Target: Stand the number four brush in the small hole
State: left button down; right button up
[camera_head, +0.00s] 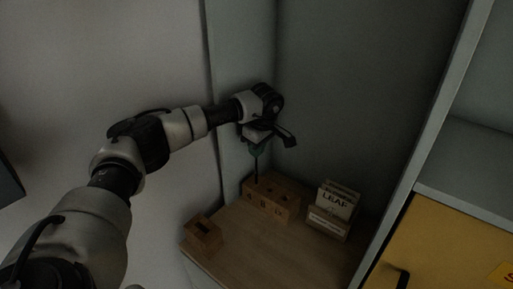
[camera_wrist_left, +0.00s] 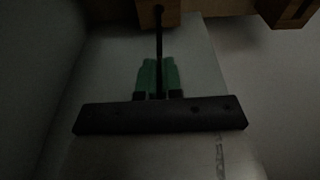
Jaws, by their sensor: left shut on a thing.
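My left gripper (camera_head: 257,149), with green fingertips, is above the left end of a wooden block (camera_head: 268,206) on the shelf. It is shut on a thin dark brush (camera_head: 256,168), which hangs nearly upright below the fingers. The gripper also shows in the left wrist view (camera_wrist_left: 158,76), with the brush (camera_wrist_left: 159,45) between its green fingers. The brush's far end meets the wooden block (camera_wrist_left: 146,17) near a dark hole; I cannot tell whether it is inside. The block has several dark holes on top and marks on its front, too dim to read surely. My right gripper is not in view.
A smaller wooden block (camera_head: 203,236) with a dark opening stands at the shelf's left edge. A holder of cards labelled LEAF (camera_head: 335,203) stands right of the long block. Cabinet walls close in behind and right. The wooden shelf (camera_head: 265,250) is clear in front.

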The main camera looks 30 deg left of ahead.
pick_arm(q)
jog(key=shift+f, duration=0.2)
jog(key=c, duration=1.2)
grip_release()
jog(key=shift+r, duration=0.1)
jog(key=r+b, duration=0.1)
jog(key=r, duration=0.2)
jog(key=d+r+b, duration=0.1)
jog(key=r, duration=0.3)
jog(key=d+r+b, duration=0.1)
jog(key=r, duration=0.2)
jog(key=shift+s+r, duration=0.1)
jog(key=shift+r, duration=0.15)
